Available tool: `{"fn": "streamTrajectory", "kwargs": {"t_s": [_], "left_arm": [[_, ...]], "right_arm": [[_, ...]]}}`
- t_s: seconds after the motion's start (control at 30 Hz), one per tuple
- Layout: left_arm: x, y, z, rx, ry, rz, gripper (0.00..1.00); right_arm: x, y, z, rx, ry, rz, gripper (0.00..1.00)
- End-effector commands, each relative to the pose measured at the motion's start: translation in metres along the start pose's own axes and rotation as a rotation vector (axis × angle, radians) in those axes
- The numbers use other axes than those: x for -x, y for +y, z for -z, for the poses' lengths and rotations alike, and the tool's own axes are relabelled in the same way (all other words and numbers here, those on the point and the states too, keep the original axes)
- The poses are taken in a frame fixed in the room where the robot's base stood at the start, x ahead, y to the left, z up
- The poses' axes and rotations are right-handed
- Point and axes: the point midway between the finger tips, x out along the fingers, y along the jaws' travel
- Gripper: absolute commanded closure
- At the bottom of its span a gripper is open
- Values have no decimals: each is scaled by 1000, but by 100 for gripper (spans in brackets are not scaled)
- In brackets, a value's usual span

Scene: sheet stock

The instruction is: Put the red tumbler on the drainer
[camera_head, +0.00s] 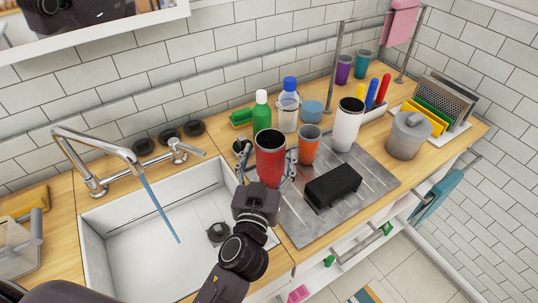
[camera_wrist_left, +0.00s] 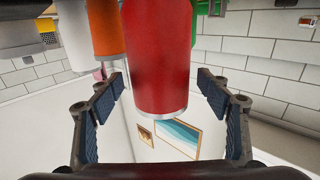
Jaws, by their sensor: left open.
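The red tumbler (camera_head: 270,160) stands upright with its open rim up, between the sink and the left part of the grey ribbed metal drainer (camera_head: 368,182). Whether its base is on the drainer or on the wood is hidden from me. My left gripper (camera_head: 265,164) is open, with one finger on each side of the tumbler. In the left wrist view, which looks upside down, the red tumbler (camera_wrist_left: 157,55) lies between the spread fingers of the gripper (camera_wrist_left: 160,84), with gaps on both sides. My right gripper is not in view.
A black block (camera_head: 332,185) lies on the drainer. An orange cup (camera_head: 309,146), a white tumbler (camera_head: 346,125) and a green bottle (camera_head: 262,113) stand close behind. A grey lidded pot (camera_head: 407,137) is to the right. The sink (camera_head: 145,255) with its tap is left.

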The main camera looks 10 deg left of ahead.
Motion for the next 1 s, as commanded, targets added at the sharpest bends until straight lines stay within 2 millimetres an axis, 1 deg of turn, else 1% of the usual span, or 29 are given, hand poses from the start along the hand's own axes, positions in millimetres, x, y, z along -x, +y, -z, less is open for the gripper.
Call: {"fn": "streamTrajectory", "kwargs": {"t_s": [0.2, 0.23, 0.33, 0.6, 0.7, 0.83, 1.0], "left_arm": [[1, 0, 5, -1, 0, -1, 30], [5, 0, 0, 0, -2, -1, 30], [20, 0, -2, 2, -3, -1, 30], [73, 0, -3, 3, -3, 0, 30], [90, 0, -3, 2, -3, 1, 30], [106, 0, -2, 2, -2, -1, 30], [118, 0, 1, 1, -1, 0, 30]], "right_arm": [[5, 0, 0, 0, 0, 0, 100], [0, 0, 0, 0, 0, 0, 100], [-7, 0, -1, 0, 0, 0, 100], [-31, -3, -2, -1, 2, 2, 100], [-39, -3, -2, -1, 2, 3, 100], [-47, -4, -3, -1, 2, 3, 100], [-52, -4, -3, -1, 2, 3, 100]]}}
